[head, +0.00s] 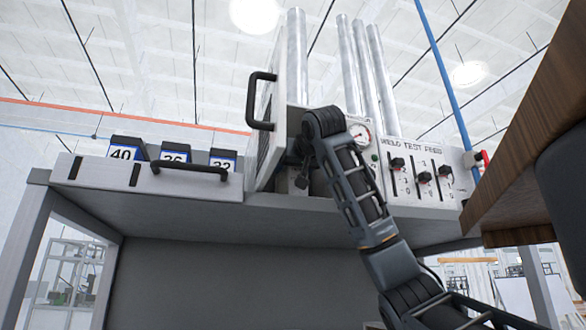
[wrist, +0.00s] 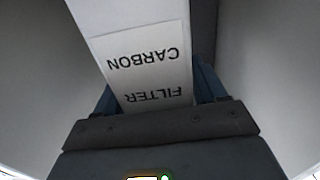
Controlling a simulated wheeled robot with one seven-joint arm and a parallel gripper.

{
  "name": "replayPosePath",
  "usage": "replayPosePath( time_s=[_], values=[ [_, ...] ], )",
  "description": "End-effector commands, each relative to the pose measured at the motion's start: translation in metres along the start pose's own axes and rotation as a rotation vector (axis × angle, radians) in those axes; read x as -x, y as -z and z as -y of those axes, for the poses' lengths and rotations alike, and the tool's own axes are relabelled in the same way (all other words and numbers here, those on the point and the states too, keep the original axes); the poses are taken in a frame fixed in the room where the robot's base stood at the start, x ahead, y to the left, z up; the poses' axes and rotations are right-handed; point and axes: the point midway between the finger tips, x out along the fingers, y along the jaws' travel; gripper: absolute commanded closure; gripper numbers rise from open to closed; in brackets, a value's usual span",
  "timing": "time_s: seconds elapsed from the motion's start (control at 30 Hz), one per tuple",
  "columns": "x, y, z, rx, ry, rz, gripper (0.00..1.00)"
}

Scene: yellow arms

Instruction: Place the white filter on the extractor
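The white filter (wrist: 140,48), printed "CARBON FILTER", fills the upper middle of the wrist view, its lettering upside down. My gripper (wrist: 158,95) has its blue-grey fingers on both sides of the filter and is shut on it. My fingers and the filter are hidden there behind my arm. I cannot tell which part is the extractor. Plain grey surfaces lie on both sides of the filter in the wrist view.
A panel with a black handle (head: 259,102) stands open left of my arm. A grey bench (head: 215,195) carries blocks numbered 40, 26 and 32 (head: 222,161). Metal pipes (head: 362,68) rise behind. A wooden slab (head: 530,140) juts in at right.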

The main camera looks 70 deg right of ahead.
Motion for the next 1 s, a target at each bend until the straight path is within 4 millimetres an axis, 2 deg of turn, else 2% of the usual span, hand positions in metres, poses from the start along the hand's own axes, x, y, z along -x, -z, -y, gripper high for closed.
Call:
replayPosePath(
  time_s=[0.13,0.37,0.47,0.57,0.8,1.0],
  values=[
    [0.0,0.0,0.0,0.0,0.0,0.0,0.17],
    [0.0,0.001,0.0,0.0,0.0,-0.001,0.17],
    [0.006,0.0,0.0,-0.001,0.0,-0.001,0.17],
    [0.02,-0.002,0.001,-0.001,0.001,-0.003,0.17],
    [0.069,-0.002,0.001,0.0,0.002,-0.005,0.17],
    [0.103,-0.001,0.001,0.0,0.002,-0.004,0.17]
  ],
)
